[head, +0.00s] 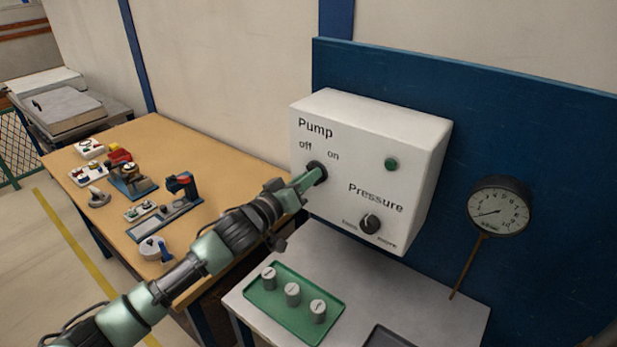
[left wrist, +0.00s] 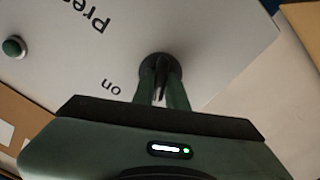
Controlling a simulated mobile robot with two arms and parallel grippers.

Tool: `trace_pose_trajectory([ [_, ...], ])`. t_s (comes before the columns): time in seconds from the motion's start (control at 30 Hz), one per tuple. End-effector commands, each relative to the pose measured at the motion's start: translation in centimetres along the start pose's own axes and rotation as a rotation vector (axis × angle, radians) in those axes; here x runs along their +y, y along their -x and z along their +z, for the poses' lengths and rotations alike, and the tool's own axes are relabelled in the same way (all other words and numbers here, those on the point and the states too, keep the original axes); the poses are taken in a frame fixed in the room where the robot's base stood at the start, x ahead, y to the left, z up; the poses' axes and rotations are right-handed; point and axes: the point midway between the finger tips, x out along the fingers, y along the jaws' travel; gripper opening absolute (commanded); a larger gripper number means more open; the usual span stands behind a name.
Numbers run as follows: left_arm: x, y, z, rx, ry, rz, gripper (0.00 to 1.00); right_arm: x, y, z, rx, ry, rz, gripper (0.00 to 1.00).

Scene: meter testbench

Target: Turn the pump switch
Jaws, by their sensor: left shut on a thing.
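The pump switch (head: 317,170) is a round dark knob on the white control box (head: 420,150), under the words "Pump", "off" and "on". My left gripper (head: 313,177) reaches it from the lower left, its fingers shut on the knob. In the left wrist view the two green fingers (left wrist: 163,85) sit either side of the dark knob (left wrist: 160,62), with the word "on" beside it. The fingers hide part of the knob, so I cannot tell where its pointer stands. My right gripper is not in view.
The box also carries a green button (head: 391,164) and a pressure knob (head: 370,224). A gauge (head: 499,207) is at the right. Below are a green tray (head: 275,316) with three metal cylinders and a dark tray (head: 388,338). A wooden table (head: 215,150) with tools stands left.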

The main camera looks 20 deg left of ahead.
Motion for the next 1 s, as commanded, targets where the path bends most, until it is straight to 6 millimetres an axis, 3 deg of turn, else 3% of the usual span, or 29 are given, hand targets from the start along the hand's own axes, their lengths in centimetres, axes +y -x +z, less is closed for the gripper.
trace_pose_trajectory([
  [0.37,0.1,0.0,-0.1,-0.001,-0.137,0.0,0.0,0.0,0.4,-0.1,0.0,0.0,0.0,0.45],
  [1.0,0.1,0.0,0.0,-0.002,-0.718,-0.001,0.0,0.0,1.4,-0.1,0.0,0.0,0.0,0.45],
])
